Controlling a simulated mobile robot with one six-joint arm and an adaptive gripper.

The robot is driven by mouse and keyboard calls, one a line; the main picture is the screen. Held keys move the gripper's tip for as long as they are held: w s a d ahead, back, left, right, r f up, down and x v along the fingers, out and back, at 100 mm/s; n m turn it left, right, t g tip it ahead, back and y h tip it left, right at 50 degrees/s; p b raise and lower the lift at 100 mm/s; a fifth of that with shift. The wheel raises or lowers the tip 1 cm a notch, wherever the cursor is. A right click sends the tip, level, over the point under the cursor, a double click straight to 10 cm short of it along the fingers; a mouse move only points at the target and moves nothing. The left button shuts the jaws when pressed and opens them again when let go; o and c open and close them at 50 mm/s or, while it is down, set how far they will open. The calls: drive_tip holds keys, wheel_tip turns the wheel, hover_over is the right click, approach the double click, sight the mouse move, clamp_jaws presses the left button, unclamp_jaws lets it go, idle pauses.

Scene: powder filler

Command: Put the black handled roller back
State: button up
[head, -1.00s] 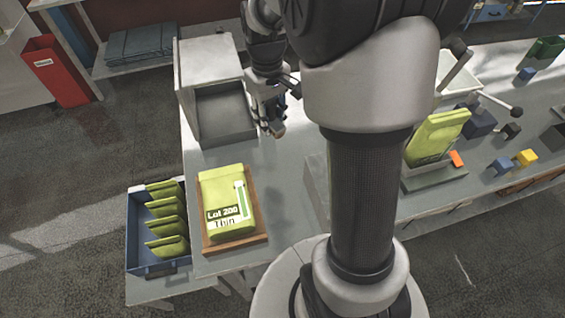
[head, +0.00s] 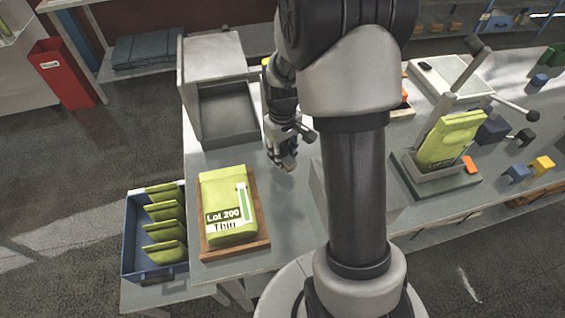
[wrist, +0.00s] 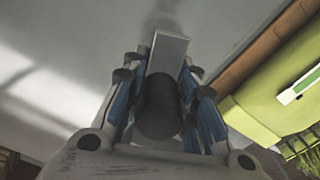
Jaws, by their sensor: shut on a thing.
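My gripper (head: 287,163) is over the grey bench, right of the open grey box and behind the wooden tray. In the wrist view its blue-padded fingers are closed around the roller's black cylindrical handle (wrist: 159,108). A pale grey flat-faced part (wrist: 168,53) shows beyond the handle, pointing away from my wrist. In the head view the roller is mostly hidden by the fingers. I cannot tell the gap between the roller and the bench.
A lime "Lot 200 Thin" pouch (head: 229,197) lies on a wooden tray (head: 236,250). The open grey box (head: 228,131) stands behind. A blue bin (head: 129,240) holds several lime pouches. A lime pouch (head: 449,140) leans in a stand (head: 440,181) at right, near small blocks.

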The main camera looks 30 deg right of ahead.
drive_tip(key=shift+f+b, duration=0.4)
drive_tip(key=shift+f, duration=1.3)
drive_tip(key=shift+f, duration=0.2)
drive_tip(key=o, duration=0.9)
drive_tip(key=shift+o, duration=0.2)
